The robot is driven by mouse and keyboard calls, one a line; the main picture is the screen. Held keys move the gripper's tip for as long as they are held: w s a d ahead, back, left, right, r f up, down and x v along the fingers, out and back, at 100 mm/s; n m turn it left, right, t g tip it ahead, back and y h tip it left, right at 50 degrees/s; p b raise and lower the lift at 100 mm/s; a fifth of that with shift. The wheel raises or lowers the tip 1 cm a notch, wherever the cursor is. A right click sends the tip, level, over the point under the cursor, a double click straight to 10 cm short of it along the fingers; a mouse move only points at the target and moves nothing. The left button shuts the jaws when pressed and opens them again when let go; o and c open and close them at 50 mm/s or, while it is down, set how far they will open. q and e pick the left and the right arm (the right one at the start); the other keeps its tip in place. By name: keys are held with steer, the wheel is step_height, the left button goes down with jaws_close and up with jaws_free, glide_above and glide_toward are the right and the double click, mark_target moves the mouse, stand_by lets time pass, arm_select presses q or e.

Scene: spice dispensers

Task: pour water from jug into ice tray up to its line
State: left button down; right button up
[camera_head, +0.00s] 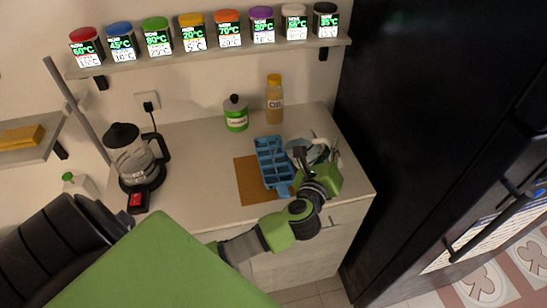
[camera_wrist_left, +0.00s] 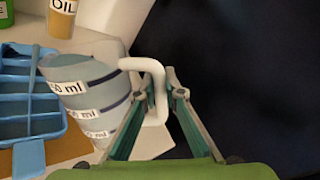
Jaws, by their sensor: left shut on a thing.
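A clear jug with grey bands and ml labels (camera_wrist_left: 85,80) is held by its white handle (camera_wrist_left: 157,85) in the left wrist view. In the head view the jug (camera_head: 318,150) is partly hidden by my gripper, at the right of the blue ice tray. My left gripper (camera_head: 300,155) is shut on the handle; its fingers (camera_wrist_left: 163,95) lie on either side of it. The blue ice tray (camera_head: 272,150) has several compartments and also shows at the left of the wrist view (camera_wrist_left: 30,98). I cannot tell the water level in either. My right gripper is not in view.
The tray lies on a brown mat (camera_head: 247,186) on the white counter (camera_head: 200,165). A dark fridge (camera_head: 420,110) is close on the right.

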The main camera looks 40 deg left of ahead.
arm_select(q)
steer(key=shift+a+r+n, duration=0.4)
steer(key=shift+a+n, duration=0.2)
steer(key=shift+a, duration=0.1)
stand_by(1.0)
steer(key=shift+a+n, duration=0.45)
steer(key=shift+n, duration=0.05)
stand_by(1.7)
